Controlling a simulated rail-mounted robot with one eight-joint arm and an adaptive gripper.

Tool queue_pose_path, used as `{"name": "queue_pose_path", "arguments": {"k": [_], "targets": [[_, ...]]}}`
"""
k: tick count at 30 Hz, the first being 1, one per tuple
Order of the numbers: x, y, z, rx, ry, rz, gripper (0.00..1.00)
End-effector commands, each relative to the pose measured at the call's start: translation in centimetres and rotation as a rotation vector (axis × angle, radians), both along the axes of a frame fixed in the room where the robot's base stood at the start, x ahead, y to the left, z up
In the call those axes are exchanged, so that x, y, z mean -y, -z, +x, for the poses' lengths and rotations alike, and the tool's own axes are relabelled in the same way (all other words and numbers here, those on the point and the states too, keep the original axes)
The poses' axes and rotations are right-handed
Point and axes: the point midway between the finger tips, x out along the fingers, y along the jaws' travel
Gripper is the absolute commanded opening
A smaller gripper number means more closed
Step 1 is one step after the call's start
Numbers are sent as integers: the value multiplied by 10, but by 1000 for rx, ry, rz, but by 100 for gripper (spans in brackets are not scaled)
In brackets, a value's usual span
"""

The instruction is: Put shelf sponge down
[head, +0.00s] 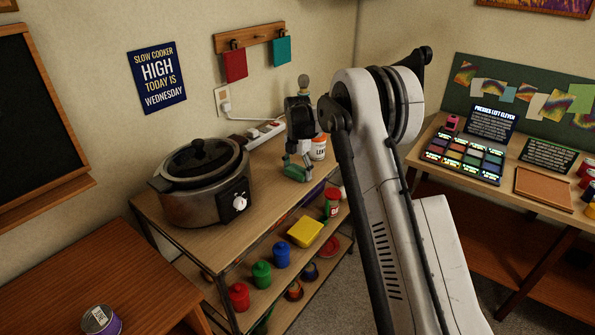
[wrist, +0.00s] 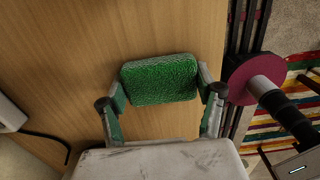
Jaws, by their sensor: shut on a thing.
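My gripper (wrist: 160,92) is shut on a green, rough-faced sponge (wrist: 158,79). In the wrist view, one finger is at each short end of the sponge, and its green face is towards the camera. Behind it is the bare wooden top of the shelf unit (wrist: 60,60). In the head view, my gripper (head: 297,166) is low over the right part of this top, beside a white jar. I cannot tell if the sponge touches the wood.
A slow cooker (head: 200,190) stands on the left of the top. A power strip (head: 264,134) lies at the back and the white jar (head: 319,150) stands right of my gripper. The lower shelf (head: 258,314) holds a yellow block (head: 305,231) and several coloured canisters.

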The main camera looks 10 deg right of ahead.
Motion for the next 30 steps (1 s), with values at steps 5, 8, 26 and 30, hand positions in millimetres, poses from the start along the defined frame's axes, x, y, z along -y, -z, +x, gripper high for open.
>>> {"name": "queue_pose_path", "arguments": {"k": [5, 8, 26, 30], "targets": [[0, 0, 0, 0, 0, 0, 85], [0, 0, 0, 0, 0, 0, 85], [0, -64, 0, 0, 0, 0, 85], [0, -90, 0, 0, 0, 0, 85]]}}
